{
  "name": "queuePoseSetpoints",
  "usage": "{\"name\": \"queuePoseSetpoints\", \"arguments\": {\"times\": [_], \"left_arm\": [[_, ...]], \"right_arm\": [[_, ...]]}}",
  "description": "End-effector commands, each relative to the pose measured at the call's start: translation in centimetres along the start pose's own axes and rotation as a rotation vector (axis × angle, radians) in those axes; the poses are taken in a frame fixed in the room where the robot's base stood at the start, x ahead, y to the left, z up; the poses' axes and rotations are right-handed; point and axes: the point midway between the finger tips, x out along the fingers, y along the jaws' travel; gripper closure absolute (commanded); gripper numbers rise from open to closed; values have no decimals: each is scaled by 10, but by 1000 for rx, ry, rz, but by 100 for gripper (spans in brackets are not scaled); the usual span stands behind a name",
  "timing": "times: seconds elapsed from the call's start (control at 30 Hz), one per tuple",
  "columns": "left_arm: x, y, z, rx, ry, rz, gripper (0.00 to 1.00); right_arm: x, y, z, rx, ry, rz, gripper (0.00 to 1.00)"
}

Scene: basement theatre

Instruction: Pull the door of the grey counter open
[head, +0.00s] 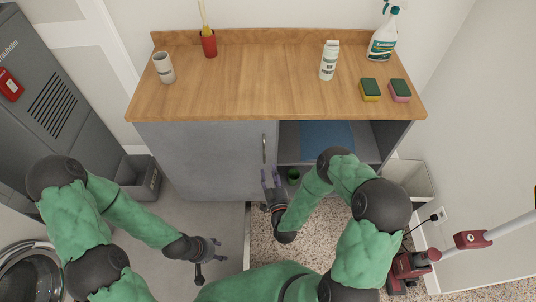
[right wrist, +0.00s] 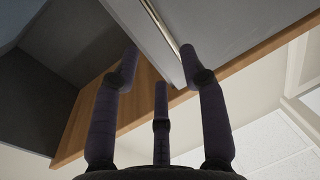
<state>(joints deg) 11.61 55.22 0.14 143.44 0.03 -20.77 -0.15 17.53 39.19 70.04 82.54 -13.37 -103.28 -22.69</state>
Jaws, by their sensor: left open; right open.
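The grey counter (head: 150,140) has a wooden top and a grey door (head: 215,150) on its left half. The door looks closed, with an upright metal handle (head: 264,148) near its right edge. My right gripper (head: 271,178) is open, just below and in front of the handle. In the right wrist view, the open fingers (right wrist: 160,75) point up the door front (right wrist: 235,30). A pale metal bar (right wrist: 163,25), seemingly the handle, runs down between the fingertips; contact cannot be told. My left gripper (head: 214,248) is open and empty, low over the floor.
Sponges (head: 370,89), bottles (head: 329,60) and cups (head: 164,67) stand on top. A bin (head: 138,177) is left, a red vacuum (head: 410,268) right. Floor before the door is mostly clear.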

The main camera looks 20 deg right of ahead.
Motion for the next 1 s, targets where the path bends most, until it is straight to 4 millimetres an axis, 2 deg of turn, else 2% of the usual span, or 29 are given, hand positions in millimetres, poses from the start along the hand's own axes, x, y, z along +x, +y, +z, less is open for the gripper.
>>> {"name": "queuePoseSetpoints", "arguments": {"times": [0.17,0.4,0.6,0.8,1.0], "left_arm": [[7,-2,-1,0,1,0,49],[19,-7,-1,0,0,0,49],[26,-9,-1,0,0,0,49],[28,-10,-1,0,0,0,49],[28,-10,-1,0,0,0,49]], "right_arm": [[23,0,1,-1,3,-1,57],[66,0,2,0,2,-1,57],[92,0,2,1,0,-1,57],[104,-1,1,2,-2,-2,57],[105,-1,1,2,-3,-2,57]]}}
